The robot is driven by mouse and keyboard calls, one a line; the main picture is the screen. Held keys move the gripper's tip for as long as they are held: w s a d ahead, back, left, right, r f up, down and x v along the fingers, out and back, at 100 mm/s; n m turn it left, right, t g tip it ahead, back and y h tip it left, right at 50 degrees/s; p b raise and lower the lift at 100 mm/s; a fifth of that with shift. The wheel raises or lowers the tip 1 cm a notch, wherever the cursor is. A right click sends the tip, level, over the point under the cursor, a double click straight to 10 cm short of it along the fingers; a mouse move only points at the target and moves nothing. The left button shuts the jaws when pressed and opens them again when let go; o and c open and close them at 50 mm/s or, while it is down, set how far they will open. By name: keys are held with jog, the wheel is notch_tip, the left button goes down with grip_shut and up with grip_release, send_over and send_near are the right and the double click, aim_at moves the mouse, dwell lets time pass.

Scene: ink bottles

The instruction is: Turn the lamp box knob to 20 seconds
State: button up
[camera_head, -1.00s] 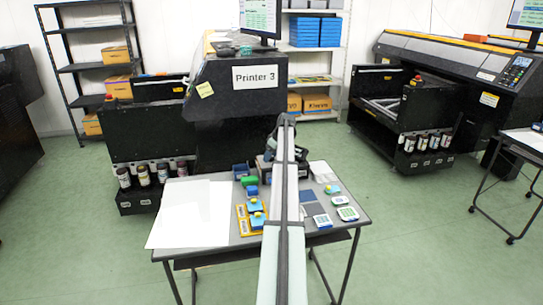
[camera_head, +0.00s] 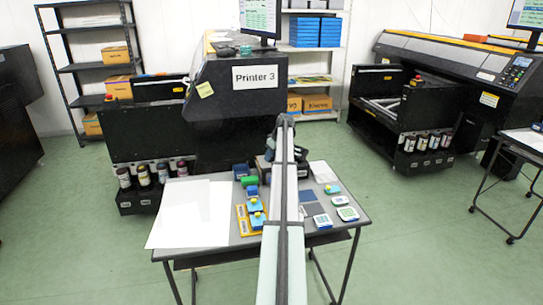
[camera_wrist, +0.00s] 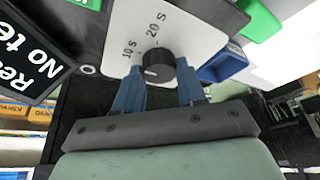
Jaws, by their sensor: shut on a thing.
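The lamp box shows in the wrist view as a light grey dial plate (camera_wrist: 188,40) marked "10 s" and "20 s". Its round black knob (camera_wrist: 153,65) sits below these marks. A short white line on the knob's face lies at its lower left side, away from the "20 s" mark. My gripper (camera_wrist: 160,67) has its two blue fingers on either side of the knob and is shut on it. In the head view my arm hides the gripper and the knob; part of a dark box (camera_head: 262,166) shows at the table's back.
The grey table (camera_head: 225,252) holds white sheets (camera_head: 193,214) at left, blue and green blocks (camera_head: 249,181), and small white-topped pads (camera_head: 347,213) at right. In the wrist view a green block (camera_wrist: 260,20) and a blue bin (camera_wrist: 222,65) sit close right of the dial plate.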

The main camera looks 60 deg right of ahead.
jog(key=m+h, duration=0.1)
jog(key=m, duration=0.2)
jog(key=m+h, duration=0.1)
jog(key=m, duration=0.1)
jog(key=shift+w+a+m+g, duration=0.1)
jog(key=shift+a+m+g, duration=0.05)
jog(key=shift+m+g, duration=0.25)
jog(key=m, duration=0.2)
jog(key=m+g+h, duration=0.1)
jog(key=m, duration=0.2)
jog(key=shift+g, duration=0.3)
jog(key=shift+m+h, duration=0.3)
jog(key=o, duration=1.1)
jog(key=shift+c, duration=0.2)
jog(key=v, duration=1.4)
jog(key=shift+w+f, duration=0.1)
jog(key=shift+w, duration=0.05)
